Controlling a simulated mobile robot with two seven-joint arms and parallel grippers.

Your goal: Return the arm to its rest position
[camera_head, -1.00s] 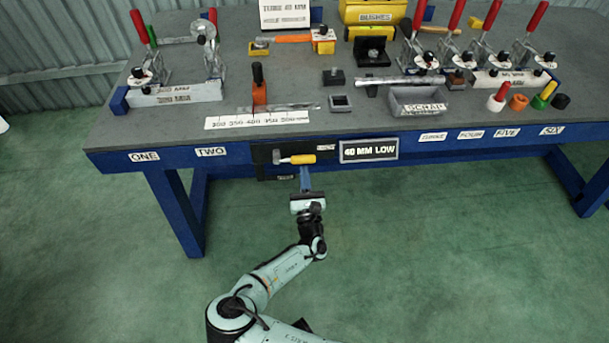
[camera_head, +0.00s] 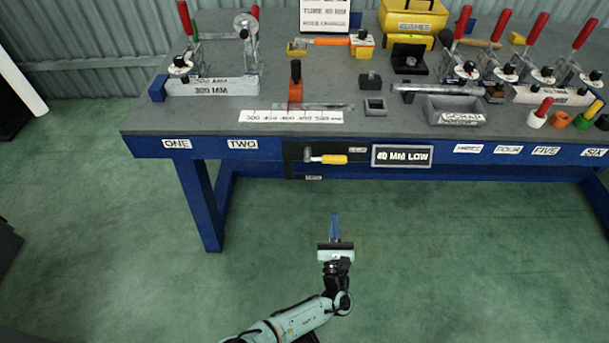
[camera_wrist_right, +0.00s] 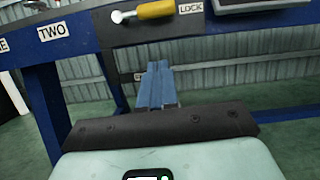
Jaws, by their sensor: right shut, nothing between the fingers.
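My right gripper (camera_head: 334,225) is shut and empty. In the head view it is over the green floor, in front of the workbench (camera_head: 275,128) and below its front edge, clear of it. Its closed blue fingers also show in the right wrist view (camera_wrist_right: 157,82), pointing toward the bench. The yellow-handled lever (camera_head: 328,159) on the black lock panel at the bench front is beyond the fingertips; it also shows at the top of the right wrist view (camera_wrist_right: 150,11). My left gripper is not in view.
The bench front carries a sign reading 40 MM LOW (camera_head: 402,156). On top are red-handled clamps (camera_head: 465,22), a grey scrap tray (camera_head: 455,117) and a yellow box (camera_head: 412,17). A blue bench leg (camera_head: 200,208) stands at left. The floor (camera_head: 440,270) around my gripper is open.

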